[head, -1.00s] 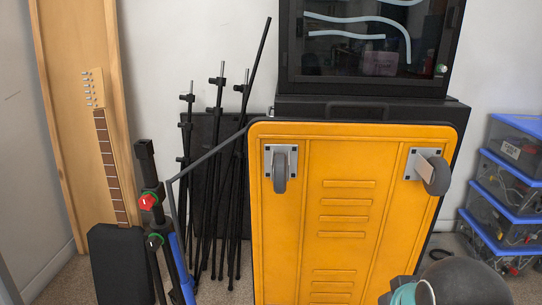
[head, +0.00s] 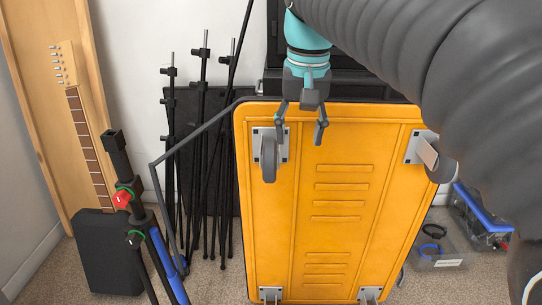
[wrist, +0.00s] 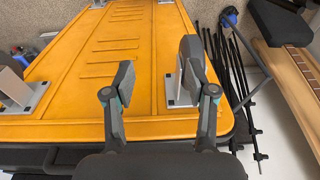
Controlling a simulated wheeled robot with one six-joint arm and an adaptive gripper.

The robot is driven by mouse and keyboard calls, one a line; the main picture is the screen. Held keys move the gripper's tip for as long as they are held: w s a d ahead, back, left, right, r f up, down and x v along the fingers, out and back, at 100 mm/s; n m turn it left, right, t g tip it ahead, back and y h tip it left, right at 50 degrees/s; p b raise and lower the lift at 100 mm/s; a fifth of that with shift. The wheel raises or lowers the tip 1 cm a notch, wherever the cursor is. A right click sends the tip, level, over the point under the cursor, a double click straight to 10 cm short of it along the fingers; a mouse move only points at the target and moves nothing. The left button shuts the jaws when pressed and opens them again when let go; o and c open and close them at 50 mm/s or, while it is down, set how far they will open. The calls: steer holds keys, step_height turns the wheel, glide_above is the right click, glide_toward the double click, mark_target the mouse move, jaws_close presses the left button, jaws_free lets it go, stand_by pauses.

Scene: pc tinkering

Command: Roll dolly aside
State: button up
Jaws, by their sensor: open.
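The yellow dolly (head: 340,215) stands on end, its underside and casters facing me, leaning against a dark cabinet. Its upper left caster (head: 268,158) has a grey wheel; the upper right caster (head: 434,160) is partly covered by my arm. My gripper (head: 302,138) is open and empty near the dolly's top edge, just right of the upper left caster. In the wrist view my gripper (wrist: 157,92) has its fingers spread over the yellow dolly (wrist: 110,60). One finger is close beside the grey caster wheel (wrist: 190,65); I cannot tell if they touch.
Black folded stands (head: 205,170) lean on the wall left of the dolly. A stand with red and blue parts (head: 135,205) is in front of them. A guitar (head: 85,140) stands at far left. A clear bin (head: 436,250) sits on the floor at right. Carpet shows between.

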step_height(320, 180, up, 3)
steer(key=g, duration=0.1)
glide_above(270, 169)
steer(key=w, duration=0.2)
steer(key=shift+f, duration=0.15)
step_height(270, 169, down, 14)
steer(key=shift+r+b, duration=0.2)
steer(key=shift+b, duration=0.35)
jaws_close()
